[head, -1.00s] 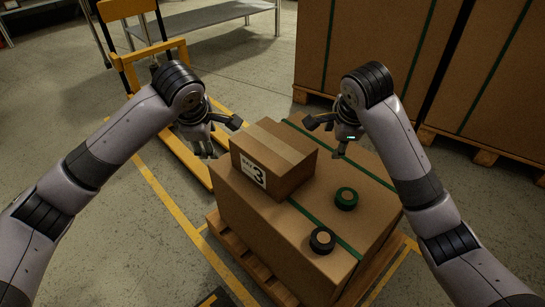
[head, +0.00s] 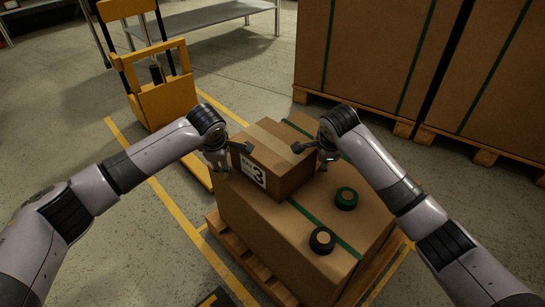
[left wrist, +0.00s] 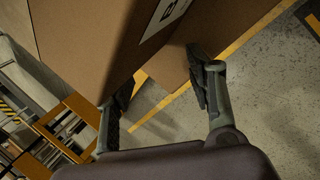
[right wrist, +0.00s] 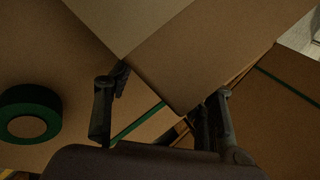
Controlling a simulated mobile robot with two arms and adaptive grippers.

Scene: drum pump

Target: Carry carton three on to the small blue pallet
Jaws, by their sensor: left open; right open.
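Carton three (head: 272,163), a small brown box with a white label marked 3, sits on top of a large strapped brown box (head: 265,230) in the head view. My left gripper (head: 228,158) is open at the carton's left side. In the left wrist view the carton (left wrist: 95,40) is just past its open fingers (left wrist: 160,95). My right gripper (head: 316,157) is open at the carton's right side. In the right wrist view the carton (right wrist: 190,60) is close ahead of its spread fingers (right wrist: 160,105). I cannot tell whether either gripper touches it. I cannot make out a small blue pallet.
A green tape roll (head: 346,198) and a black tape roll (head: 322,240) lie on the large box, near the carton. The large box stands on a wooden pallet (head: 240,258). A yellow cart (head: 160,95) stands at the left. Tall strapped boxes (head: 370,50) stand behind.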

